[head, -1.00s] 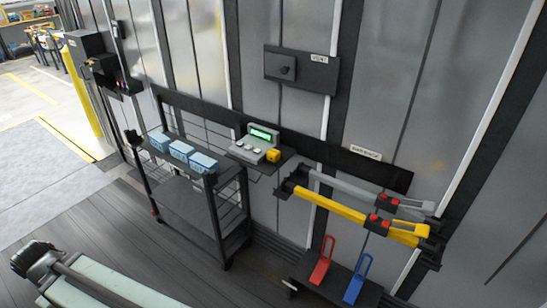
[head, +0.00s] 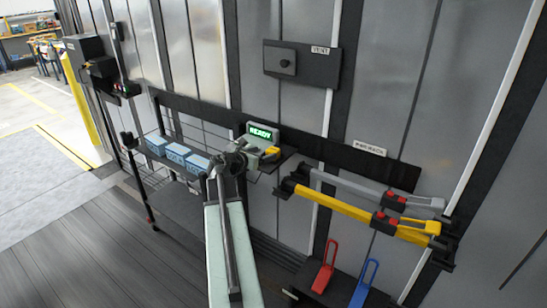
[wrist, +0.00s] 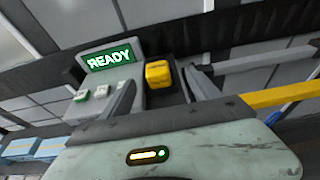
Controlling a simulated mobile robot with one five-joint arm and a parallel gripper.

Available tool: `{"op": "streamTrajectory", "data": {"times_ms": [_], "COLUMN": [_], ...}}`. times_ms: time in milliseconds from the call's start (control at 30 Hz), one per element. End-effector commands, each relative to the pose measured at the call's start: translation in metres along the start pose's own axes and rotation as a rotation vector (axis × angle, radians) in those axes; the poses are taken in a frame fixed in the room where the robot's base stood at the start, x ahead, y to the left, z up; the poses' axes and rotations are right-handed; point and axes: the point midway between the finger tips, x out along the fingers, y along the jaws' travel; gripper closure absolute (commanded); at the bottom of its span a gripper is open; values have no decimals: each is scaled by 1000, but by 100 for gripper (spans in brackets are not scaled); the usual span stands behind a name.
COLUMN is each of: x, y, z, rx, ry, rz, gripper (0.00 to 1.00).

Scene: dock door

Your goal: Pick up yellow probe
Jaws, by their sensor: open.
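The yellow probe (head: 271,152) is a small yellow block at the right side of the grey device with a green READY screen (head: 263,132). In the wrist view the yellow probe (wrist: 158,73) stands right of the screen, framed between my two fingers. My gripper (head: 250,157) is open and empty, in front of the device and partly covering it in the head view. In the wrist view my gripper (wrist: 158,84) has its fingers apart. The probe appears beyond the fingertips; I cannot tell the exact gap.
Blue boxes (head: 176,151) sit on the cart left of the device. A yellow bar (head: 345,208) and a grey bar (head: 370,188) stick out at the right. Red (head: 325,269) and blue (head: 363,285) levers stand below. A panel (head: 300,66) is on the wall above.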

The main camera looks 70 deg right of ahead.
Motion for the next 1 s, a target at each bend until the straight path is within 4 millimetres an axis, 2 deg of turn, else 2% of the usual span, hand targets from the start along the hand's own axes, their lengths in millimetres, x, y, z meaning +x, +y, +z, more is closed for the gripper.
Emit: {"op": "streamTrajectory", "data": {"times_ms": [167, 367, 633, 867, 1000], "x": [23, 31, 75, 76, 76], "y": [1, 2, 8, 7, 6], "z": [-2, -1, -3, -1, -1], "rx": [4, 4, 6, 6, 6], "ry": [1, 2, 3, 3, 3], "rz": [-3, -2, -3, -2, -3], "gripper": [29, 29, 29, 29, 68]}}
